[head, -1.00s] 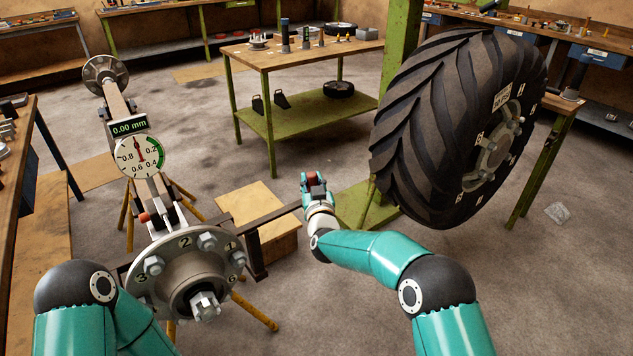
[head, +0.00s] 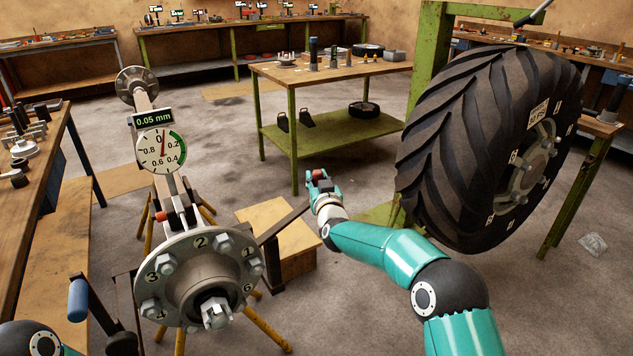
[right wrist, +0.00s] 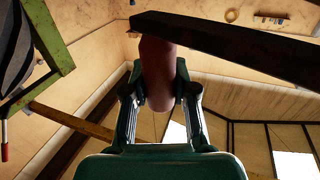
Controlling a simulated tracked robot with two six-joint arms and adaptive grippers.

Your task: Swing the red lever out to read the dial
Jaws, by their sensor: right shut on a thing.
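The dial (head: 160,150) stands on the axle beam behind the hub (head: 200,278), its display (head: 154,119) reading 0.05 mm. The red lever is a dark bar (head: 284,224) that reaches out to the right of the hub and ends in a red grip (head: 317,173). My right gripper (head: 322,182) is shut on that red grip. In the right wrist view the grip (right wrist: 157,75) stands between the fingers of the right gripper (right wrist: 160,100), below the dark bar (right wrist: 235,40). My left gripper is out of view; only a bit of its arm shows at the bottom left.
A blue-handled lever (head: 78,299) stands left of the hub. A wooden box (head: 283,240) lies under the red lever's bar. A large tyre (head: 480,130) is at the right, and a green-framed table (head: 330,72) behind. Floor between them is open.

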